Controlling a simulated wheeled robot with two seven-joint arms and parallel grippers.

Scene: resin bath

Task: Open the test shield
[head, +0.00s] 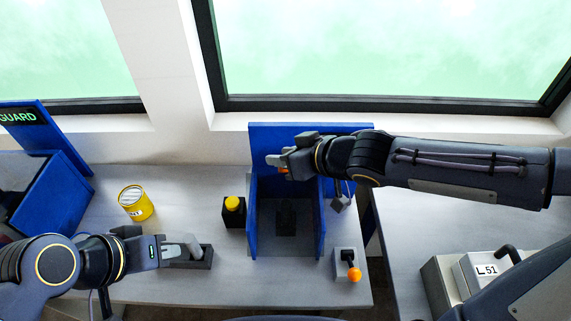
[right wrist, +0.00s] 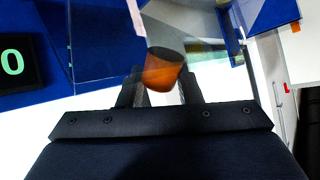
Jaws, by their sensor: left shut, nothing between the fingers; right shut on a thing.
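The test shield is a clear panel (right wrist: 105,45) in the right wrist view, at the blue test stand (head: 308,235) in the head view. My right gripper (head: 278,164) is in front of the top of the stand. It is shut on an orange knob (right wrist: 163,72), which sits between its fingers beside the clear panel. My arm hides part of the stand's top, and the panel's exact tilt is hard to tell. My left gripper (head: 172,252) is shut and empty, low at the left, beside a grey piece on a dark block (head: 198,259).
A yellow can (head: 136,203) and a black box with a yellow button (head: 233,205) stand left of the stand. An orange-knobbed lever box (head: 347,265) stands to its right. A blue guard unit (head: 60,200) is far left.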

